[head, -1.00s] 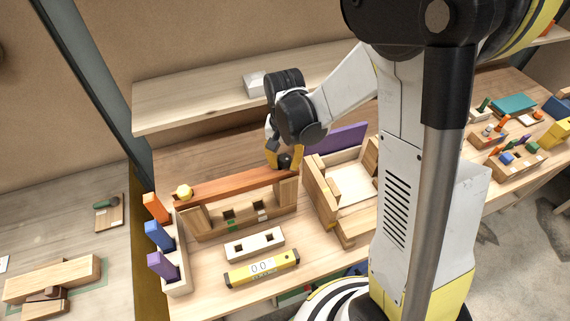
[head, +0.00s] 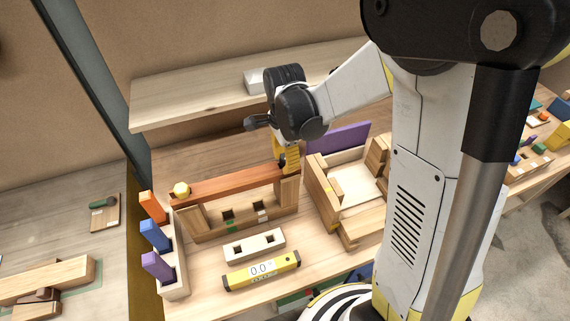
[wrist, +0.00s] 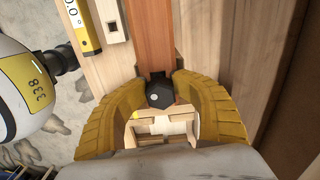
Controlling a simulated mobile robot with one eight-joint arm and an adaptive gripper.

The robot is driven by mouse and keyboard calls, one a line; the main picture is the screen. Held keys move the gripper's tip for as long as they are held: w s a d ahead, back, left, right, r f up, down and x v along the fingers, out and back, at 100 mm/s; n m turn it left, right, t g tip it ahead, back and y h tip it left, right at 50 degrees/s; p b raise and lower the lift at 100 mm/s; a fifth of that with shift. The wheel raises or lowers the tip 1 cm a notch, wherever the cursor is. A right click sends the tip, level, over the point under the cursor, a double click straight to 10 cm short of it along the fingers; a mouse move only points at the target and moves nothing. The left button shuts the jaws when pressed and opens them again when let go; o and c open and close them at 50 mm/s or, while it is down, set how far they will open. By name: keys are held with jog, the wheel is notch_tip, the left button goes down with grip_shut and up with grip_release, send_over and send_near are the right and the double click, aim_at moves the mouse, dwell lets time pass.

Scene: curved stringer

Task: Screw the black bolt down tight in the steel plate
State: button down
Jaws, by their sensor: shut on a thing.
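The black bolt (wrist: 160,94), with a dark hexagonal head, stands at the end of a reddish-brown beam (wrist: 150,35) in the wrist view. It also shows in the head view (head: 282,161), small and partly covered. My gripper (wrist: 160,84) has its two yellow ribbed fingers on either side of the bolt head and is shut on it. In the head view my gripper (head: 287,160) points down at the beam's right end. I cannot make out a steel plate; the bolt's shank and what lies under its head are hidden.
A yellow hexagonal piece (head: 181,190) sits at the beam's left end. A wooden box (head: 322,199) stands close right of my gripper, with a purple panel (head: 339,138) behind. A yellow level (head: 262,270) and a two-hole block (head: 254,245) lie in front. A shelf (head: 190,98) runs behind.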

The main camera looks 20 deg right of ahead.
jog(key=shift+m, duration=0.4)
jog(key=shift+f, duration=0.1)
jog(key=m+b, duration=0.1)
jog(key=m, duration=0.3)
jog(key=shift+w+f, duration=0.1)
jog(key=c, duration=0.7)
grip_release()
notch_tip(320, 180, up, 12)
jog(key=shift+r, duration=0.1)
